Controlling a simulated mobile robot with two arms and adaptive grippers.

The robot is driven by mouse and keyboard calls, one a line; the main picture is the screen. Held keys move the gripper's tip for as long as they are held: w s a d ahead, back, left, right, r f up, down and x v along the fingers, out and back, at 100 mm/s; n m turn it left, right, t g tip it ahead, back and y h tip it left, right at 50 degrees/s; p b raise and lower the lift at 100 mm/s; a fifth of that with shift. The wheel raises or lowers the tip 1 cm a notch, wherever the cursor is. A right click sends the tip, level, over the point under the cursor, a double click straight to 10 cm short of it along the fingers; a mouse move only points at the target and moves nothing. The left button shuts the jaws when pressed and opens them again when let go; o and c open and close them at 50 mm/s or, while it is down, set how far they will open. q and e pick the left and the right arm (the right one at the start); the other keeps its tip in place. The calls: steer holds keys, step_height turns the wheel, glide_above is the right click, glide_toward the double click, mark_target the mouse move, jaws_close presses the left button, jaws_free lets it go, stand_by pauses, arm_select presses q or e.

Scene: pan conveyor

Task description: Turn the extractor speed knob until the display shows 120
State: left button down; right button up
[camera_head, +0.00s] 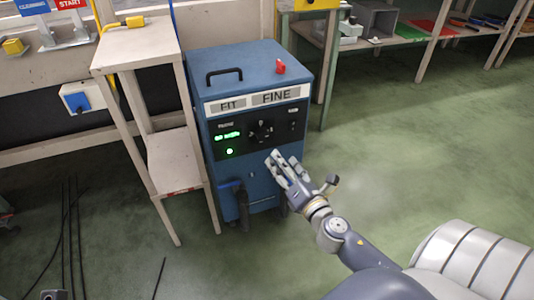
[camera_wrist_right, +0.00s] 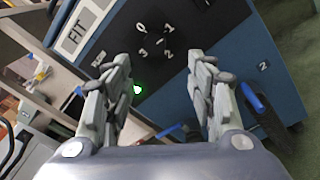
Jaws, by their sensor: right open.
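The extractor (camera_head: 240,75) is a blue cabinet with a black panel, labelled FIT and FINE. Its round black knob (camera_head: 262,131) sits mid-panel; in the right wrist view the knob (camera_wrist_right: 158,42) has numbers around it. The green display (camera_head: 228,135) is lit left of the knob, too small to read, with a green light below it. My right gripper (camera_head: 284,158) is in front of the panel, just below and right of the knob. In the right wrist view its fingers (camera_wrist_right: 163,80) are apart with nothing between them, and the knob is beyond them.
A pale wooden stand (camera_head: 140,48) is close on the extractor's left. A red piece (camera_head: 280,66) and a black handle (camera_head: 224,75) are on its top. A blue-handled hose fitting (camera_head: 232,186) protrudes low on the front. The green floor to the right is clear.

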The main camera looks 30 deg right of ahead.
mark_target(264, 136)
steer(key=w, duration=0.3)
steer(key=w+d+b, duration=0.1)
steer(key=w, duration=0.6)
steer(key=shift+w+d+r, duration=0.3)
steer(key=shift+w+r, duration=0.05)
steer(key=shift+w, duration=0.05)
steer(key=c, duration=1.1)
